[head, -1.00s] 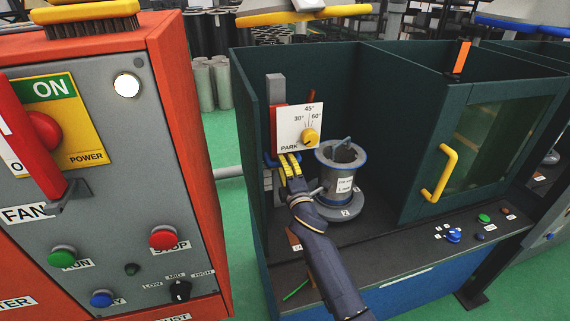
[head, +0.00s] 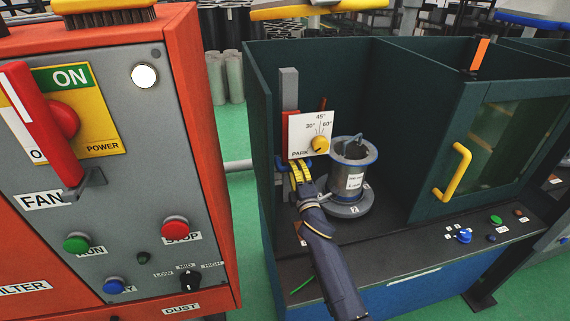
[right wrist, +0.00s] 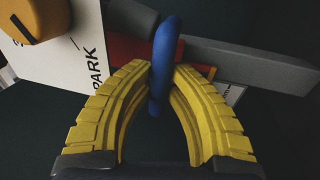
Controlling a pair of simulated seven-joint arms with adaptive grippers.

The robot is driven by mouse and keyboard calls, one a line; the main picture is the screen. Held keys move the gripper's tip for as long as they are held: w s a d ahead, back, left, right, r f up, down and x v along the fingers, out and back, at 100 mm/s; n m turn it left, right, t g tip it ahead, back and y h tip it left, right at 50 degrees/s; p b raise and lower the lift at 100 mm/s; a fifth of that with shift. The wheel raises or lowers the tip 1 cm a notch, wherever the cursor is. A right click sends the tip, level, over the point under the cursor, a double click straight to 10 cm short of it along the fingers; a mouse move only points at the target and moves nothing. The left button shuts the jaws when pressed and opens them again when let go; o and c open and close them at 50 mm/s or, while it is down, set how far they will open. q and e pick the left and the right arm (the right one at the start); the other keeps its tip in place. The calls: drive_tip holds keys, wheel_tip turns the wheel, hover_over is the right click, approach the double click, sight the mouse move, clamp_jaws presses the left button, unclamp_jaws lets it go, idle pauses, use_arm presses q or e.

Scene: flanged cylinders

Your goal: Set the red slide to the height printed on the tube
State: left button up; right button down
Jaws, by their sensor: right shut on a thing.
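The red slide (head: 284,130) sits on an upright grey post (head: 289,90) inside the dark green booth. It carries a white dial plate (head: 300,124) marked PARK, 30°, 45° and 60°, with a yellow knob (head: 320,144). My right gripper (head: 297,166) has its yellow fingers shut on the slide's blue ring handle, clear in the right wrist view (right wrist: 164,62). The grey flanged tube (head: 348,197) stands upright just right of the gripper; the print on its white label (head: 355,182) is too small to read. My left gripper is out of view.
An orange control cabinet (head: 190,60) stands at the left. A glazed door with a yellow handle (head: 452,172) is at the right of the booth. Several buttons (head: 463,237) sit on the front ledge. A green stick (head: 302,285) lies near the front.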

drive_tip(key=c, duration=1.3)
unclamp_jaws()
drive_tip(key=v, duration=1.2)
drive_tip(key=shift+d, duration=0.1)
